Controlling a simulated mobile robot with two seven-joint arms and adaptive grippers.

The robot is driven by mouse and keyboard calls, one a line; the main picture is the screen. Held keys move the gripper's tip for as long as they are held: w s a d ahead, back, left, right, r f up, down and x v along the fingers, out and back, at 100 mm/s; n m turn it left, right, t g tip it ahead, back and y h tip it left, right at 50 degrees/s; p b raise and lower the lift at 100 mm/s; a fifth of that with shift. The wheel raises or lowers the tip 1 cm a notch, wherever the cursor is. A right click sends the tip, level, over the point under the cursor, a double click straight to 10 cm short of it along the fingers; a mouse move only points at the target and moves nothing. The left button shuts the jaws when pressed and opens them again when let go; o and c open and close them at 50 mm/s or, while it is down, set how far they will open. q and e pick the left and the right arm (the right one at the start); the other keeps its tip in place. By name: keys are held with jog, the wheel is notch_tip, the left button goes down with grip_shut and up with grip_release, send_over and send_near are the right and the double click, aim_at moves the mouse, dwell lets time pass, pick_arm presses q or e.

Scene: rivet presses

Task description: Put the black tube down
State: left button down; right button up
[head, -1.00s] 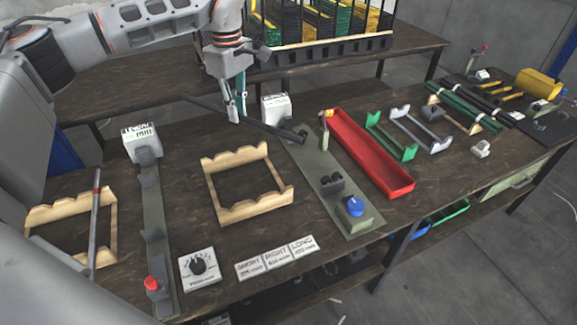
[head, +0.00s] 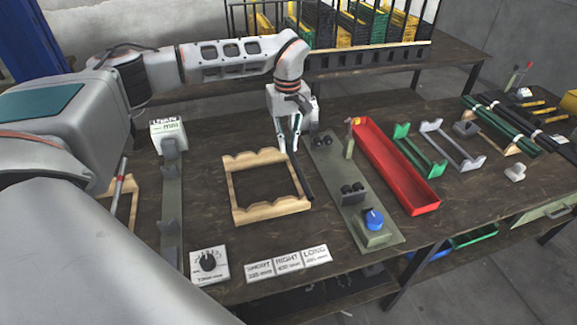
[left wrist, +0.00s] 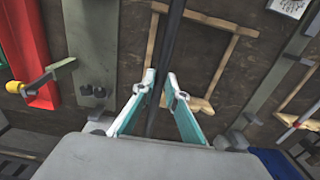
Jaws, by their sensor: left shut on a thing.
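My left gripper (head: 289,146) is shut on a black tube (head: 301,178). In the head view the tube slants down from the fingers toward the right side of a wooden cradle frame (head: 270,209) with notched rails. I cannot tell whether the tube touches the frame. My right gripper is not in view.
A green press plate (head: 340,190) with a blue knob (head: 373,219) and a long red tray (head: 395,165) stand to the right. A second press (head: 170,190) stands to the left.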

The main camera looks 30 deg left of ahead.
aim_at(288, 145)
pick_arm(q)
notch_tip(288, 145, down, 9)
jog(key=shift+r, duration=0.1)
dwell(0.4)
jog(key=shift+f, duration=0.2)
jog(key=c, duration=2)
grip_release()
jog(key=shift+c, duration=0.2)
notch_tip(288, 145, up, 12)
jog(key=shift+r, duration=0.15)
